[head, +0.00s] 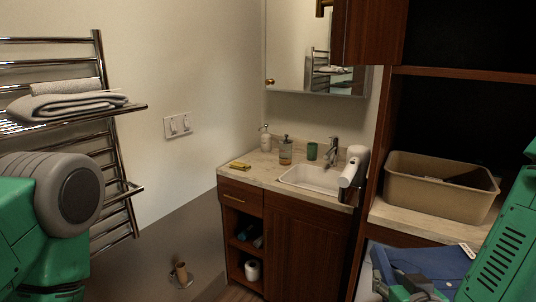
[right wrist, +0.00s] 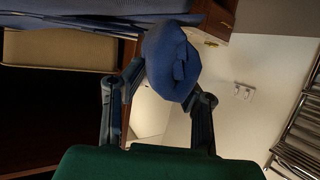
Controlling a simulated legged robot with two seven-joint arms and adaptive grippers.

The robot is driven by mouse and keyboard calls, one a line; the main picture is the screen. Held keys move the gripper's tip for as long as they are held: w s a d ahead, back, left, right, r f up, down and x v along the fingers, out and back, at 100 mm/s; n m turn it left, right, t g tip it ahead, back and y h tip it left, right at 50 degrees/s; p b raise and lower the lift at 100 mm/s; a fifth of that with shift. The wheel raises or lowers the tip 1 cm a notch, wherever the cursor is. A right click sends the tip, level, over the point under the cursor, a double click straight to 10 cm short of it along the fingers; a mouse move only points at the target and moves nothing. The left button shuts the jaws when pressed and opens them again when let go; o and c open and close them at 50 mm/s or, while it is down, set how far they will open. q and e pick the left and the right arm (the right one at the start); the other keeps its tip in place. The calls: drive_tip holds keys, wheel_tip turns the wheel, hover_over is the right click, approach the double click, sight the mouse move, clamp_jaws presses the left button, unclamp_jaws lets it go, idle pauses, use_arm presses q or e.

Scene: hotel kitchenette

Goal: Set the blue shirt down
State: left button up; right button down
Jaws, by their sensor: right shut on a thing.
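The blue shirt (head: 435,262) shows at the lower right of the head view, partly hidden by my right arm and gripper. My right gripper (head: 405,287) is at the bottom edge there, against the shirt. In the right wrist view, the gripper's two fingers are shut on a bunched blue part of the shirt (right wrist: 170,62). More blue cloth spans the top left of that view. Whether the shirt rests on anything underneath is unclear. My left arm enters at the left of the head view, but its gripper is out of frame.
A tan bin (head: 440,187) stands on a pale shelf (head: 405,218) behind the shirt. A sink counter (head: 262,170) holds bottles, a green cup and a yellow item. A towel rack (head: 110,95) is at left.

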drive_tip(key=shift+n+y, duration=0.3)
drive_tip(key=shift+y, duration=0.1)
drive_tip(key=f, duration=0.3)
drive_tip(key=d+f, duration=0.1)
drive_tip(key=f, duration=0.1)
drive_tip(key=shift+f, duration=0.35)
drive_tip(key=shift+d+r, duration=0.1)
